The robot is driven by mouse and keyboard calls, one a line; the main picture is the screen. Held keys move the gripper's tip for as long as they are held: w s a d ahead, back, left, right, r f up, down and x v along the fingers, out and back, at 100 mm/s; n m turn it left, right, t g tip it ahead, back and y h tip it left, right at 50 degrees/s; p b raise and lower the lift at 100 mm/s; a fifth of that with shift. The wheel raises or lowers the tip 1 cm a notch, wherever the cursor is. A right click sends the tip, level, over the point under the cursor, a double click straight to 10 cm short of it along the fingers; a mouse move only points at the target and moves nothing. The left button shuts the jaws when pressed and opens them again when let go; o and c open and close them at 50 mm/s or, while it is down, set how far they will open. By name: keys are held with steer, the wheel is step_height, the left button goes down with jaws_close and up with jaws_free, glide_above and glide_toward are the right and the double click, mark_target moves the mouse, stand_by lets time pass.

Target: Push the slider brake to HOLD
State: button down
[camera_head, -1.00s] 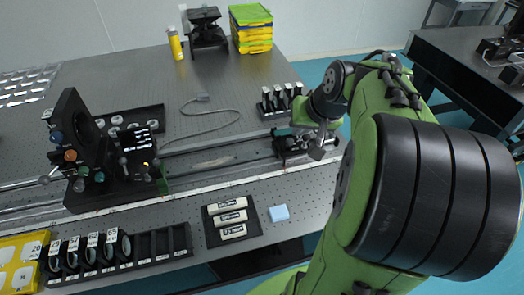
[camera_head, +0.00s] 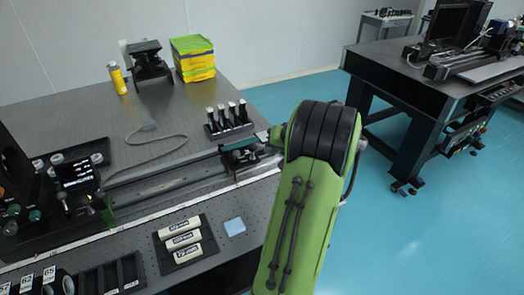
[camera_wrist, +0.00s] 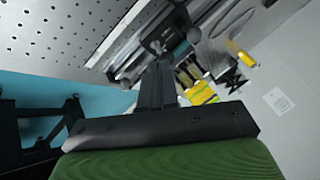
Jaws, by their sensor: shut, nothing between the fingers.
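My gripper (camera_wrist: 162,75) is shut and empty in the wrist view, its dark fingers pointing up the picture. Beyond the fingertips is a dark block (camera_wrist: 166,32) at the end of the rail; I cannot tell whether they touch. In the head view, my green arm hides the gripper. The rail (camera_head: 165,184) runs along the table to a dark end unit (camera_head: 243,155) just left of my arm. The black slider assembly with coloured knobs (camera_head: 72,180) sits on the rail at the left. The brake and its HOLD mark cannot be made out.
A rack of black-and-white pieces (camera_head: 229,119) stands behind the rail's right end. A tray with white blocks (camera_head: 182,241) and a blue pad (camera_head: 235,227) lie in front. Another table (camera_head: 425,92) stands to the right, across open blue floor (camera_head: 440,220).

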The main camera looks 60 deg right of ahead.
mark_target(236, 156)
steer(key=w+f+b, duration=0.1)
steer(key=w+f, duration=0.4)
steer(key=w, duration=0.3)
steer(key=shift+w+a+f+b, duration=0.2)
steer(key=shift+w+b, duration=0.05)
steer(key=shift+b, duration=0.15)
steer(key=shift+r, duration=0.15)
steer(key=shift+w+d+r+g+p, duration=0.15)
steer(key=shift+g+p, duration=0.15)
steer(key=shift+p, duration=0.8)
